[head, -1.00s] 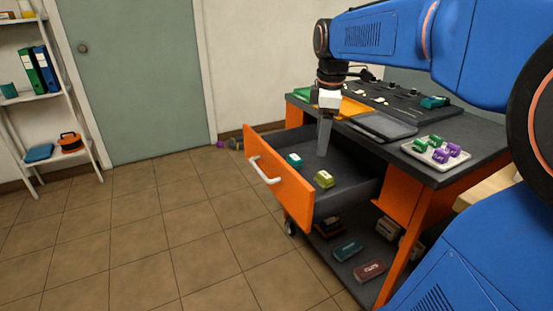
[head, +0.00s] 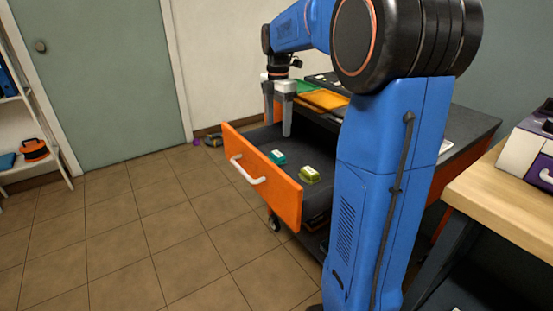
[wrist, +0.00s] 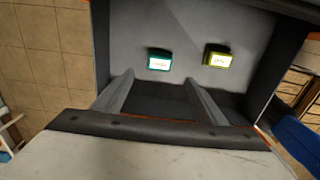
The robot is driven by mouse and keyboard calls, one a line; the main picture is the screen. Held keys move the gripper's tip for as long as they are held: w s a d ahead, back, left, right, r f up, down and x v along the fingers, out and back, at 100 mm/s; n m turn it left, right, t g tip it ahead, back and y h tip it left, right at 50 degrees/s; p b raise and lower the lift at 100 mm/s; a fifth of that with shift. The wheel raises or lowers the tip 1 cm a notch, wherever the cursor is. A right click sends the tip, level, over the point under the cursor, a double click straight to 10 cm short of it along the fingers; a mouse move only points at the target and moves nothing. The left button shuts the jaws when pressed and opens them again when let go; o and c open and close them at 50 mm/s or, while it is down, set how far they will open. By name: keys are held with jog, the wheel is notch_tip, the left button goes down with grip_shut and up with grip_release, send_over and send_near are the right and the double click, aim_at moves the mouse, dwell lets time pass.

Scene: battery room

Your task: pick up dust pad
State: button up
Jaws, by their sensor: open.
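Two small labelled blocks lie in the open drawer (head: 262,181): a teal one (head: 277,157) and a yellow-green one (head: 309,175). Their labels are too small to read, so I cannot tell which, if either, is the dust pad. In the wrist view the teal block (wrist: 159,60) is left of the yellow-green block (wrist: 218,58), both beyond my fingertips. My gripper (head: 278,128) is open and empty, pointing down over the drawer, apart from both blocks. It also shows in the wrist view (wrist: 160,78) with its fingers spread.
The drawer's orange front has a white handle (head: 247,171). Orange (head: 325,99) and green (head: 304,87) flat items lie on the dark cart top. A wooden table (head: 503,195) with a purple-and-white box (head: 530,160) stands at right.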

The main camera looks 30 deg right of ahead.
aim_at(277, 153)
notch_tip(277, 153, down, 11)
jog(key=shift+f, duration=0.15)
dwell(0.5)
jog(key=shift+c, duration=0.6)
jog(key=c, duration=0.9)
